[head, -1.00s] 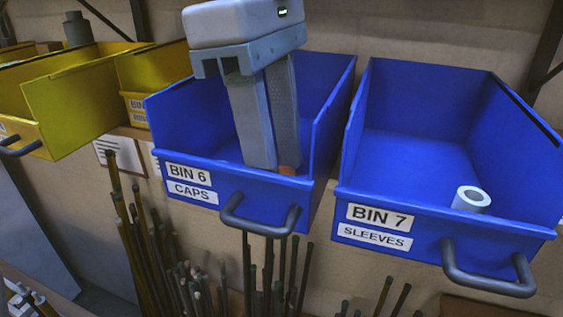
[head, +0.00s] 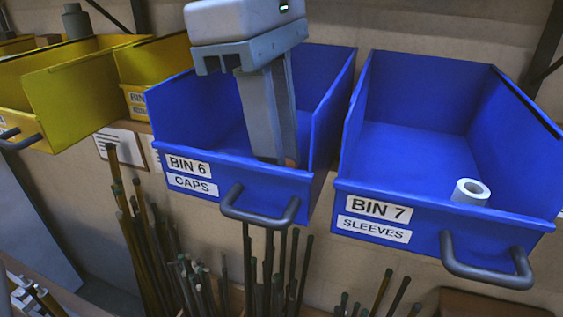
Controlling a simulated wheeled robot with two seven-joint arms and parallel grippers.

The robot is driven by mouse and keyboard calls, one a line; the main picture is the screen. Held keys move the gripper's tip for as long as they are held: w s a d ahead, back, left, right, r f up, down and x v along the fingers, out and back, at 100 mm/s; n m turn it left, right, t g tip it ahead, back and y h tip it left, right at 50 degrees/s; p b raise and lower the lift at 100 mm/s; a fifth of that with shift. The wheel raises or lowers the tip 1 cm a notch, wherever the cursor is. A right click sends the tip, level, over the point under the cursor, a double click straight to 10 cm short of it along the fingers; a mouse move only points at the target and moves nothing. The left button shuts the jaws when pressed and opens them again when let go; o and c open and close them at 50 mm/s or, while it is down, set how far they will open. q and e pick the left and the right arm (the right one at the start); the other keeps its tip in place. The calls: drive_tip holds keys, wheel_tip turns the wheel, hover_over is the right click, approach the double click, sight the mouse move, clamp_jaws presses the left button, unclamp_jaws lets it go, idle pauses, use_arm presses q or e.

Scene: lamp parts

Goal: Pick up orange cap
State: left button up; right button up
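The blue bin labelled BIN 6 CAPS (head: 240,172) stands in the middle of the head view. The cap is still low in the bin. My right gripper is not in view.
The blue BIN 7 SLEEVES (head: 440,205) stands to the right with a white sleeve (head: 470,192) inside. Yellow bins (head: 75,90) stand to the left. Several thin rods (head: 135,230) stand below the bins. BIN 6 walls rise close around my fingers.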

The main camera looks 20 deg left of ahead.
use_arm(q)
drive_tip(key=shift+r+b, duration=0.45)
drive_tip(key=shift+r, duration=0.4)
wheel_tip(320, 180, up, 26)
drive_tip(key=p, duration=0.3)
drive_tip(key=shift+r, duration=0.15)
idle(0.4)
